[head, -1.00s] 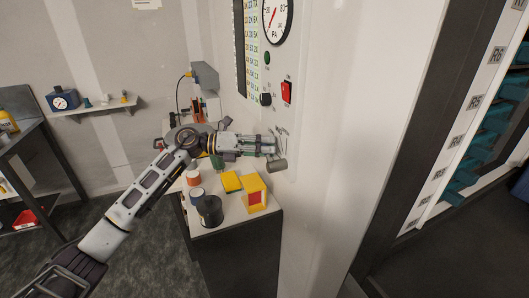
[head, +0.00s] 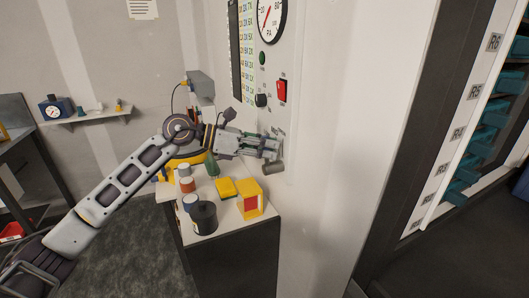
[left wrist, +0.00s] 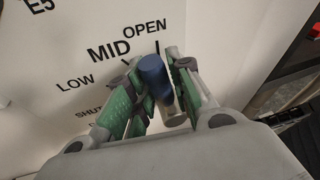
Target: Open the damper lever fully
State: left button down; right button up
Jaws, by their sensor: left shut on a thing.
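The damper lever (left wrist: 154,70) shows in the left wrist view as a blue rounded grip between my fingers. Its dial is printed on the white panel with SHUT, LOW, MID and OPEN (left wrist: 145,30). The lever's grip appears just below the OPEN word, to the right of MID; its exact angle on the scale is hard to tell. My left gripper (left wrist: 155,95) is shut on the lever, with green pads on both sides of it. In the head view my left gripper (head: 268,148) is at the wall panel and hides the lever. My right gripper is in neither view.
Above the gripper the panel carries a dial gauge (head: 269,18), a red switch (head: 282,91) and a black knob (head: 261,100). Below is a bench with a black pot (head: 204,217), a yellow box (head: 249,199) and several jars. A rack (head: 480,140) stands to the right.

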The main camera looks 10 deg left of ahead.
pick_arm(q)
jog(key=shift+s+d+f+m+t+y+b, duration=0.1)
jog(key=shift+s+d+m+t+y+b, duration=0.25)
jog(key=shift+s+m+y+b, duration=0.35)
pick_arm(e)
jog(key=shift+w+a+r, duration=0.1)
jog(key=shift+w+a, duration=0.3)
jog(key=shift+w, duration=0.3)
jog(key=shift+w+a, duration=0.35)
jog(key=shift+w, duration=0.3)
pick_arm(q)
jog(key=shift+w, duration=0.2)
jog(key=c, duration=1.3)
grip_release()
jog(key=shift+o, duration=0.2)
jog(key=v, duration=1.2)
jog(key=shift+w+a+f, duration=0.1)
jog(key=shift+w+a, duration=0.05)
